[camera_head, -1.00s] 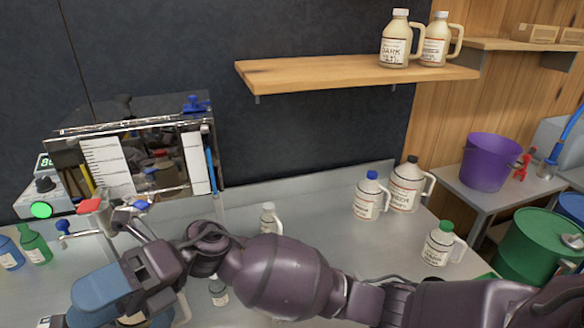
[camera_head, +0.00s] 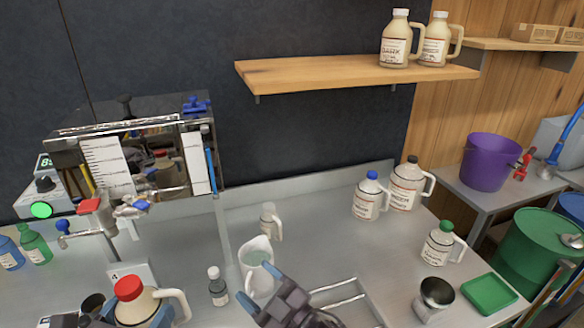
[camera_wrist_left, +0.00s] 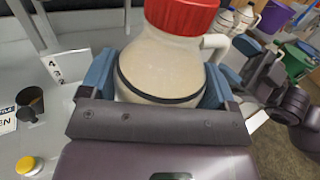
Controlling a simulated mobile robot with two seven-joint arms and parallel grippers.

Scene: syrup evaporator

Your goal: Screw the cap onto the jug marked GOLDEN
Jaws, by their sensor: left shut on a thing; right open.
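A cream jug (camera_head: 152,306) with a handle on its right stands at the bottom left of the head view. It fills the middle of the left wrist view (camera_wrist_left: 160,70). A red cap (camera_head: 128,288) sits upright on its neck; how tightly it is screwed I cannot tell. No label shows on this jug, so I cannot read GOLDEN on it. My left gripper (camera_wrist_left: 160,85) is shut on the jug's body below the shoulder, one blue finger on each side. My right gripper (camera_head: 257,289) is open and empty, in front of the white pitcher.
A metal cup (camera_head: 434,294), green tray (camera_head: 489,295) and capped jugs (camera_head: 366,197) are farther right.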

